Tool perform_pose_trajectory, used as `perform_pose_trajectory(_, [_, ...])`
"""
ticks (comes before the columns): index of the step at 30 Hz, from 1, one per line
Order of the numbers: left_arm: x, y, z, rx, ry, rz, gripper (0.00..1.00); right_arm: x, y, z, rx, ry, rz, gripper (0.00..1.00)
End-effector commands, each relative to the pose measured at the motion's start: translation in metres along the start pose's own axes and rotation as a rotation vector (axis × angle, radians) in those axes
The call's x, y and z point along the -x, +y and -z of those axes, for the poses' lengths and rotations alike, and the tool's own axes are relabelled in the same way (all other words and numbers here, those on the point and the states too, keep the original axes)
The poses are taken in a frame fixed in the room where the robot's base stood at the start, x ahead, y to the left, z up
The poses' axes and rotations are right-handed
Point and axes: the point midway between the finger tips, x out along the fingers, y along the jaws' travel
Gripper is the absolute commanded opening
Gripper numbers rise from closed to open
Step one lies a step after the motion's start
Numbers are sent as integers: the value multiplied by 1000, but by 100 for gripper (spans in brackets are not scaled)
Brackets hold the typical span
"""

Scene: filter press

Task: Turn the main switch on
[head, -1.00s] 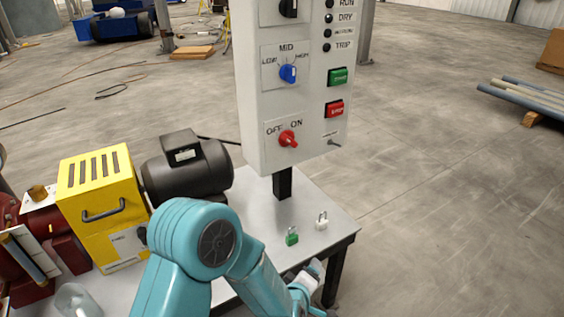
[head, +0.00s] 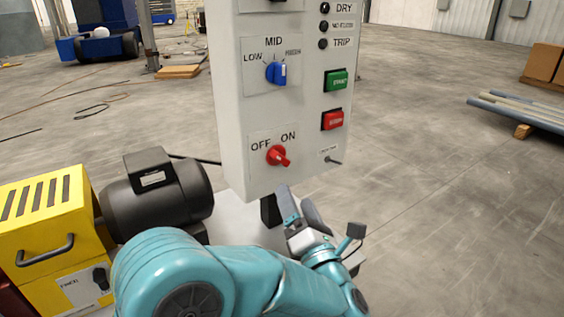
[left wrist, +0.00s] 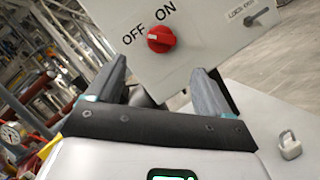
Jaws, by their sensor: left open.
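The main switch (head: 278,156) is a red rotary knob between the OFF and ON labels, low on the grey control panel (head: 240,120). Its handle slants down to the right in the head view. The knob also shows in the left wrist view (left wrist: 161,39), beyond the fingertips. My left gripper (head: 300,203) is just below the panel's lower edge, apart from the knob. In the left wrist view its two dark fingers (left wrist: 160,85) are spread, with nothing between them. My right gripper is not in view.
Above the switch are a blue selector (head: 276,73), a green button (head: 336,81) and a red button (head: 333,119). A small toggle (head: 333,161) sits right of the switch. A black motor (head: 155,190) and yellow guard (head: 45,225) stand left.

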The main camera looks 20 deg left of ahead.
Motion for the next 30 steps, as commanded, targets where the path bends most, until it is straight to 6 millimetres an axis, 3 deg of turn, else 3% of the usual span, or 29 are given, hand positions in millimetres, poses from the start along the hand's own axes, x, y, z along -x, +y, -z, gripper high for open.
perform_pose_trajectory(6, [-54,1,-1,-2,3,-2,81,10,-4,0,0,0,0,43])
perform_pose_trajectory(12, [-93,-1,-1,-3,1,0,81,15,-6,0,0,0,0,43])
perform_pose_trajectory(18, [-111,-3,-1,-3,-1,0,81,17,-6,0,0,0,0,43])
perform_pose_trajectory(26, [-114,-4,-1,-3,-1,2,81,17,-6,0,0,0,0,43])
perform_pose_trajectory(27, [-114,-4,-1,-3,-1,2,78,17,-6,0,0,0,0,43])
perform_pose_trajectory(30, [-114,-3,-1,-3,-1,2,45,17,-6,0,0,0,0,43])
